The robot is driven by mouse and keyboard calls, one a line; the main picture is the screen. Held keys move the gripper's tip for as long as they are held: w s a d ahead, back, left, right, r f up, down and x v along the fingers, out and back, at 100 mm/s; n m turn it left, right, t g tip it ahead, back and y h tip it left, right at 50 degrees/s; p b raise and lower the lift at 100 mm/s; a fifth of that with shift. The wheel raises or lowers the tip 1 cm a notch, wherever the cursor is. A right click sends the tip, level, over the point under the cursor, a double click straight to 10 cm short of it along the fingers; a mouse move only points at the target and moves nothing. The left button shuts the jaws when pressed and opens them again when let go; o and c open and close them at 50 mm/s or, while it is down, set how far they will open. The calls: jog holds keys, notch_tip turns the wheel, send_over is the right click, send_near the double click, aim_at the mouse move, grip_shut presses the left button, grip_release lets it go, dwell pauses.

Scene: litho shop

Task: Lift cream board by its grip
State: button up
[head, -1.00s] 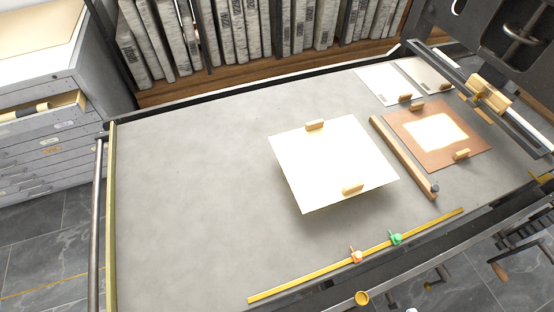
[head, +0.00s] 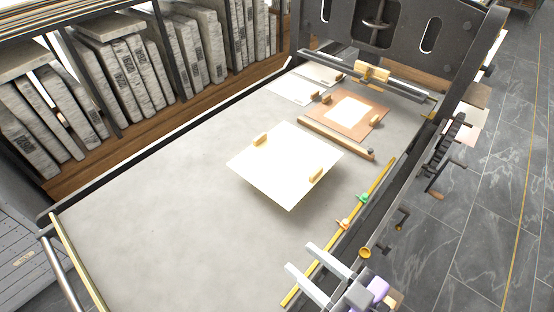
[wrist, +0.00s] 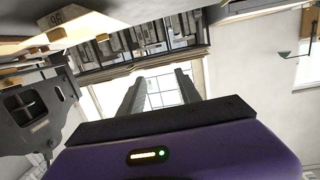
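The cream board (head: 285,166) is a pale square sheet in the middle of the grey press bed. It has two small wooden grips, a far left grip (head: 260,140) and a near right grip (head: 315,175). A soft shadow shows under its near edge. My gripper (head: 300,257) is at the bottom of the head view, over the bed's near side and apart from the board. Its two pale fingers are spread with nothing between them. In the wrist view my gripper (wrist: 160,80) also shows a gap between its fingers.
A wooden bar (head: 337,138) and a brown board with a pale centre (head: 350,108) lie beyond the cream board. A yellow rule (head: 372,188) with orange and green sliders runs along the bed's near edge. The left bed (head: 150,225) is clear.

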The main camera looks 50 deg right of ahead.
jog(key=w+d+f+n+g+h+p, duration=0.1)
jog(key=w+d+g+h+p, duration=0.15)
jog(key=w+d, duration=0.75)
jog(key=w+d+f+n+g+h+p, duration=0.1)
jog(key=w+d+h+p, duration=0.15)
jog(key=w+d, duration=0.75)
jog(key=w+d+n+g+y+p, duration=0.2)
jog(key=w+d+n+g, duration=0.3)
jog(key=d, duration=0.4)
jog(key=n+g+y+p, duration=0.2)
jog(key=n+g+y, duration=0.4)
jog(key=n, duration=0.5)
send_over(317, 171)
jog(key=f, duration=0.1)
jog(key=f+g, duration=0.1)
jog(key=f+h, duration=0.1)
jog(key=shift+w+f, duration=0.25)
jog(key=shift+f, duration=0.1)
jog(key=shift+s+a+f+n+g, duration=0.1)
jog(key=shift+s+n+g, duration=0.15)
jog(key=shift+n+g, duration=0.15)
jog(key=shift+s+a+f, duration=0.1)
jog(key=shift+f, duration=0.15)
notch_tip(317, 171, down, 7)
jog(key=shift+f+p, duration=0.15)
jog(key=shift+p, duration=0.35)
jog(key=shift+c, duration=0.4)
